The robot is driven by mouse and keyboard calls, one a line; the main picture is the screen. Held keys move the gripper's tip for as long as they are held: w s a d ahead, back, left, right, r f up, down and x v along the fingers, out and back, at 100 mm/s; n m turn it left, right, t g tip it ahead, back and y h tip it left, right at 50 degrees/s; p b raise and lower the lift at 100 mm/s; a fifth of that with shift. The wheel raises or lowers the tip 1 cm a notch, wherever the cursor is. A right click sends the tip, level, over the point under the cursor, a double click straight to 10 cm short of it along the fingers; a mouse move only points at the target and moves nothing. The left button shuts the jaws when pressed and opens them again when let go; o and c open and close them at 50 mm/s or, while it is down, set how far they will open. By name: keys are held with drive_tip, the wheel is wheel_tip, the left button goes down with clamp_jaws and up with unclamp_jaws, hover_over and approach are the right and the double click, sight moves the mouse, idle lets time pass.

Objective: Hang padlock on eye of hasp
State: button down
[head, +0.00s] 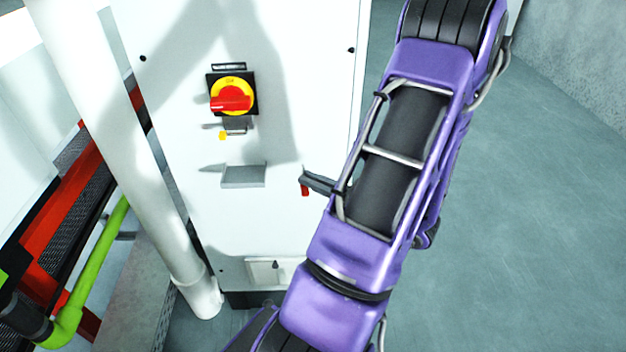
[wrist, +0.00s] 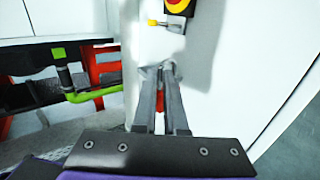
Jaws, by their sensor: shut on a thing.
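A small red padlock (head: 304,188) hangs at my gripper (head: 312,181) in the head view, to the right of the cabinet's small shelf. My gripper is shut on it. In the wrist view, red of the padlock (wrist: 159,103) shows between the fingers of my gripper (wrist: 160,70); its shackle cannot be made out. The metal hasp (head: 236,126) is on the white cabinet just below the red and yellow switch (head: 232,96). A small yellow piece (head: 222,135) is at its lower left. The padlock is apart from the hasp, lower and to its right.
A small grey shelf (head: 243,176) juts from the white cabinet (head: 315,100) below the hasp. A thick white pipe (head: 125,140) runs down the cabinet's left side. Left of that are a green pipe (head: 95,275) and red framework. Open floor (head: 530,220) lies to the right.

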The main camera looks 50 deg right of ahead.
drive_tip(key=shift+w+d, duration=0.1)
drive_tip(key=shift+w+d, duration=1.1)
drive_tip(key=shift+d, duration=0.2)
drive_tip(key=shift+w+r, duration=0.1)
drive_tip(key=w+a+r+p, duration=0.1)
drive_tip(key=w+a+r, duration=0.4)
drive_tip(key=w+a, duration=0.4)
drive_tip(key=shift+w+a+r, duration=0.25)
drive_tip(key=shift+w+a, duration=0.1)
drive_tip(key=shift+w, duration=0.75)
idle(1.0)
drive_tip(key=shift+d, duration=0.15)
idle(0.5)
drive_tip(key=shift+w+d, duration=0.6)
drive_tip(key=shift+d, duration=0.05)
drive_tip(key=shift+w+d, duration=1)
drive_tip(key=shift+d, duration=0.15)
